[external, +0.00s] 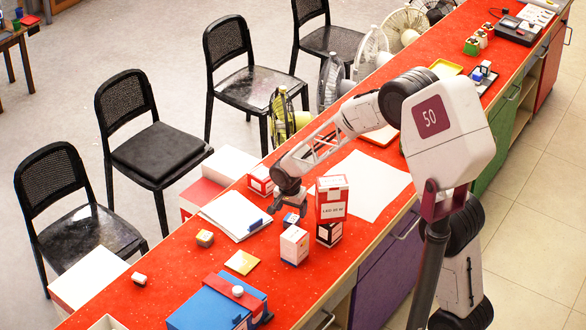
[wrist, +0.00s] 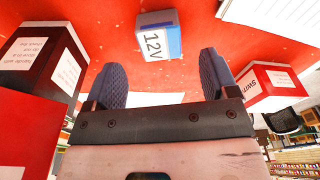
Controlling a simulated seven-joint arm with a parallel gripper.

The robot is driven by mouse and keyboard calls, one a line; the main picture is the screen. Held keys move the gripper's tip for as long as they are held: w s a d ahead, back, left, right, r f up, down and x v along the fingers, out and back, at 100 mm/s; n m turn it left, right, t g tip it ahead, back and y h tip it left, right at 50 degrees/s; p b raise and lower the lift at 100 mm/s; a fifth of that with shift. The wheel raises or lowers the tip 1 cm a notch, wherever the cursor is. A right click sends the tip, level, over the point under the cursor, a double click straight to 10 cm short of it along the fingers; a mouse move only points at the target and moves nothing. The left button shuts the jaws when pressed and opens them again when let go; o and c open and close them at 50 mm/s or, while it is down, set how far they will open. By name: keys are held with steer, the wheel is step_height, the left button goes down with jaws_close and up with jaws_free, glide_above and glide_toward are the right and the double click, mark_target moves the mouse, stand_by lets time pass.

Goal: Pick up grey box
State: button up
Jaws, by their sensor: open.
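A small box with a grey face, a blue part and a white "12V" label (wrist: 157,38) sits on the red counter in the wrist view, just beyond and between my fingertips. It looks like the small blue-and-grey box (external: 291,220) below my gripper in the external view. My gripper (wrist: 163,60) is open and empty, its two dark pads apart on either side of the box's line. In the external view my gripper (external: 289,202) hangs low over the counter, close to the box. I see no contact with it.
A red-and-white carton (external: 331,198) stacked on a dark one stands close right of my gripper. A white box (external: 294,245) stands in front, and a red-and-white box (external: 260,181) behind left. White papers (external: 234,214) lie to the left. Bare red counter (external: 190,265) shows at front left.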

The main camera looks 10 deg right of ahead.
mark_target(292, 218)
steer(key=shift+f, duration=0.15)
steer(key=shift+w+d+f, duration=0.1)
steer(key=shift+w+f, duration=0.05)
steer(key=shift+f, duration=2.3)
steer(key=c, duration=1)
steer(key=shift+r, duration=0.15)
steer(key=shift+c, duration=0.2)
steer(key=shift+r, duration=4.9)
